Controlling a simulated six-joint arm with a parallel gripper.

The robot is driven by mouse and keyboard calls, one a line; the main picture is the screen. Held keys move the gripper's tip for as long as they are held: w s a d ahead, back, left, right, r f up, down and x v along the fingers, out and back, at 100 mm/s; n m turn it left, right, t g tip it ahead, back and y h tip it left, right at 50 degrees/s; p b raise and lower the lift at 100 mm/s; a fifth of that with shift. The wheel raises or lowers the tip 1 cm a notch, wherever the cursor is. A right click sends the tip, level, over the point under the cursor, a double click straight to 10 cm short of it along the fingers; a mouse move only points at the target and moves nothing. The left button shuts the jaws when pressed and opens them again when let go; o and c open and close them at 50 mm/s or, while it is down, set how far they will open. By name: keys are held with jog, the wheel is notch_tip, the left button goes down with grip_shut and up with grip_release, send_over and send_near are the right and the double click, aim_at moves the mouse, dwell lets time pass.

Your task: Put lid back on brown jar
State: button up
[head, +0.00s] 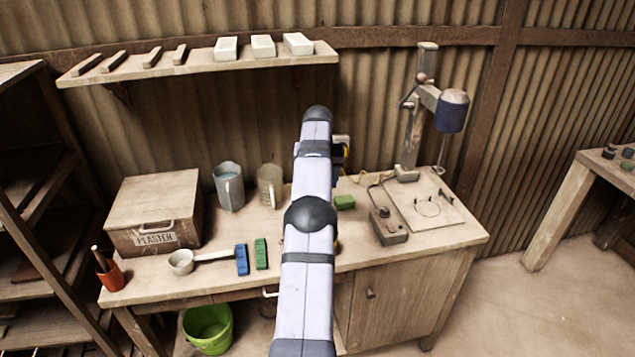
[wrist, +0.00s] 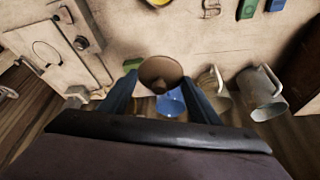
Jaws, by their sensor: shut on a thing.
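In the wrist view my gripper (wrist: 160,88) has its two dark blue fingers on either side of a round brown piece that looks like the lid (wrist: 160,70). It is shut on this lid and holds it above the bench. A small tan round thing (wrist: 158,2), perhaps the brown jar, is cut off at the top edge of the wrist view; I cannot tell for certain.
The bench (head: 215,288) holds a plaster box (head: 152,210), a grey jug (head: 229,188), a beige jug (head: 268,187), a ladle (head: 182,262), blue (head: 242,260) and green (head: 261,254) blocks, and a drill stand (head: 412,130). A blue object (wrist: 171,104) shows behind the lid.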

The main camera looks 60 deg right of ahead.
jog(key=shift+s+a+r+p, duration=0.2)
jog(key=shift+s+r+p, duration=0.3)
jog(key=shift+r, duration=0.3)
jog(key=shift+s+a+r+p, duration=0.3)
jog(key=shift+s+p, duration=0.05)
jog(key=shift+p, duration=0.25)
jog(key=s+a+f+p, duration=0.3)
jog(key=a+f, duration=0.3)
jog(key=f, duration=0.3)
jog(key=shift+s+f+p, duration=0.15)
jog(key=shift+s+p, duration=0.25)
jog(key=shift+s, duration=0.4)
jog(key=shift+f, duration=0.15)
jog(key=shift+f+b, duration=2.15)
jog(key=shift+f, duration=0.9)
jog(key=shift+f+b, duration=0.15)
jog(key=shift+b, duration=0.2)
